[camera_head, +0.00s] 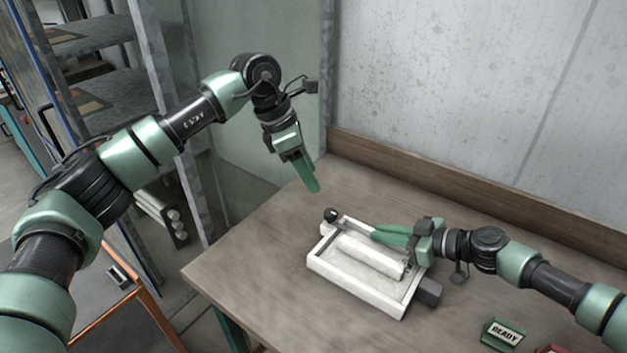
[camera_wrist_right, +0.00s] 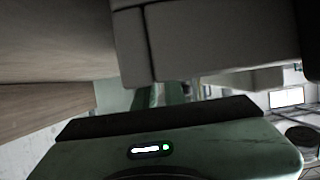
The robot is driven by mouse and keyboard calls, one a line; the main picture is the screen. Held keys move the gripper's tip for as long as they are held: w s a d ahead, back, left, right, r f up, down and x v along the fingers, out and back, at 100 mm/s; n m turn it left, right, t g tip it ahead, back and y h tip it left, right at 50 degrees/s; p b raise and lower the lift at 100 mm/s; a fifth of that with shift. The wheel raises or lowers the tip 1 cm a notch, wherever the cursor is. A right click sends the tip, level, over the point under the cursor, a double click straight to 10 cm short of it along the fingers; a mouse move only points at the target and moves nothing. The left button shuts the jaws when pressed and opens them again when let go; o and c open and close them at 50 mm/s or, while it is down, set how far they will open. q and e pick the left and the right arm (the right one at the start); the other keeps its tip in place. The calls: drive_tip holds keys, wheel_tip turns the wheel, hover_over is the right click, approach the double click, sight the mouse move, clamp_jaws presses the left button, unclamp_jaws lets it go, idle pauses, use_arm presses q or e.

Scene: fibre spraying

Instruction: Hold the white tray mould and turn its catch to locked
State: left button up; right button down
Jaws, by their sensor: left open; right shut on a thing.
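The white tray mould (camera_head: 352,285) lies on the wooden table, with a raised rounded bar along its middle. A small dark knob, which looks like the catch (camera_head: 331,214), stands at its far left corner; I cannot tell its setting. My right gripper (camera_head: 378,235) comes from the right and is shut on the tray's far right side. In the right wrist view the tray (camera_wrist_right: 205,45) fills the upper part and the fingers are mostly hidden behind it. My left gripper (camera_head: 314,184) is open and empty, pointing down above the table, behind and above the catch, apart from it.
A dark block (camera_head: 428,292) sits at the tray's right corner. A wooden ledge (camera_head: 470,190) and wall bound the back. The table (camera_head: 255,262) is clear left of the tray.

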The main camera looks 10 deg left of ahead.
drive_tip(key=c, duration=1.4)
unclamp_jaws()
